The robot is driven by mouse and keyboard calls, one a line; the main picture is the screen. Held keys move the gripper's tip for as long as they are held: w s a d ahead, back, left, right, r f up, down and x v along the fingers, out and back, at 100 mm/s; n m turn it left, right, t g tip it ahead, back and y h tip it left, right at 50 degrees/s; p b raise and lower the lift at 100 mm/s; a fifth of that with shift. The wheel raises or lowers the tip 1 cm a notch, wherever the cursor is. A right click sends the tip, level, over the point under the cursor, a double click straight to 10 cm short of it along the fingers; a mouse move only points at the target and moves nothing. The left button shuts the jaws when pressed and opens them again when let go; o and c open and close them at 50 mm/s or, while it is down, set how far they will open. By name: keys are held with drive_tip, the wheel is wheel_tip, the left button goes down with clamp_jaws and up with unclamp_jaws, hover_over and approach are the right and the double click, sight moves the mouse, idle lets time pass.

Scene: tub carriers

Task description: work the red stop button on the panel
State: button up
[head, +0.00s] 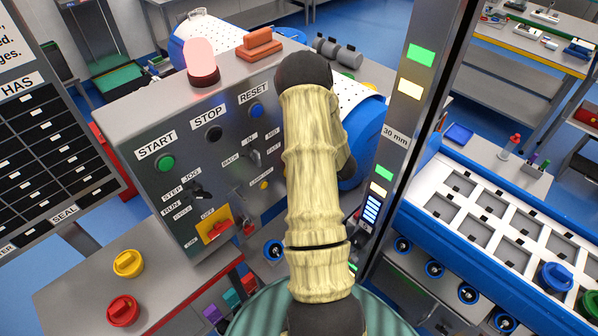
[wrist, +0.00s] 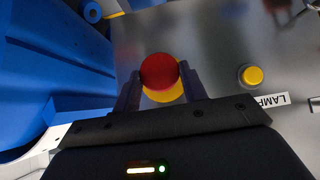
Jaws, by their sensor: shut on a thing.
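In the wrist view, the red stop button (wrist: 160,71) is a round red cap on a yellow round base (wrist: 166,93), on the grey metal panel (wrist: 215,55). My gripper (wrist: 161,82) has one dark finger on each side of the red cap and is shut on it. In the head view, the panel (head: 150,195) stands left of my arm. My arm hides the gripper there, and I cannot make out the held button. The button under the STOP label (head: 213,132) looks black.
A yellow button (wrist: 251,76) by a LAMP label sits beside the gripper. The panel also carries a green START button (head: 166,163), a blue RESET button (head: 256,110) and a red switch on a yellow plate (head: 216,230). A grey post (head: 398,140) stands close right of my arm.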

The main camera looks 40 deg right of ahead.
drive_tip(key=shift+s+f, duration=0.1)
drive_tip(key=shift+s, duration=0.05)
drive_tip(key=o, duration=1.4)
drive_tip(key=shift+s, duration=0.1)
drive_tip(key=shift+b+v, duration=1.2)
drive_tip(key=shift+v, duration=2.6)
